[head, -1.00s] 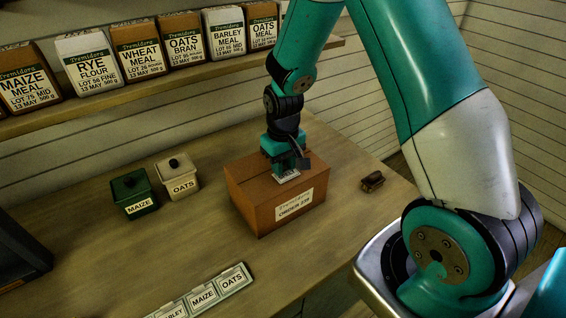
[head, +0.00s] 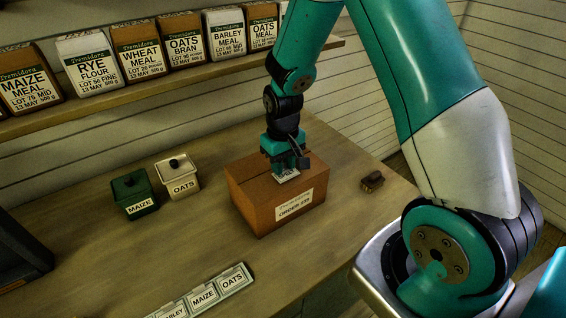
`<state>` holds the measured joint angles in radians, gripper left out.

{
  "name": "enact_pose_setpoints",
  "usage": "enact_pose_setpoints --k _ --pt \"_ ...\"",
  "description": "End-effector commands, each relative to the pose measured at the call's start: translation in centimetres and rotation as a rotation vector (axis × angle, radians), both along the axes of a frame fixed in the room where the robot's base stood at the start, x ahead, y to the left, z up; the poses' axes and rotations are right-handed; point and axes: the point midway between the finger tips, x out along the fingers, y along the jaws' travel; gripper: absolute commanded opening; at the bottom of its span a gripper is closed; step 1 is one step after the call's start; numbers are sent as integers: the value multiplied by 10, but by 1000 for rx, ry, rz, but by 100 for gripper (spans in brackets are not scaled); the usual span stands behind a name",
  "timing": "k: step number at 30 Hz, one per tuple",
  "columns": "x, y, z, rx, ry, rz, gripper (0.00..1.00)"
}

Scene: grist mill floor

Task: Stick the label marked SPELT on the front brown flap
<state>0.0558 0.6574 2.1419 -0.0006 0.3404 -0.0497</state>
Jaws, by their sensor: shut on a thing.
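A brown cardboard box (head: 248,204) stands on the table, its top flaps closed, with a white order label (head: 294,205) on its front face. My gripper (head: 288,171) points down over the front part of the box top. It is shut on a small white label (head: 289,177) with dark print, which lies at or just on the front brown flap (head: 267,189). My fingers cover part of the print, so I cannot read the word. I cannot tell whether the label touches the flap.
A green MAIZE pot (head: 134,194) and a cream OATS pot (head: 178,179) stand left of the box. A label strip (head: 204,296) lies at the front edge. A small brown object (head: 373,181) lies to the right. Meal bags (head: 140,50) line the shelf (head: 180,81) behind.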

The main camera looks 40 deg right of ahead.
Motion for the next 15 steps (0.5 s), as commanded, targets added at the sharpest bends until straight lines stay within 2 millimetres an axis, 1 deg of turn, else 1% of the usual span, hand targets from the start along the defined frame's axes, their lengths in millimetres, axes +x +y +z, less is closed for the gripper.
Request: enact_pose_setpoints --k 15 --pt "0 0 -5 0 0 0 15"
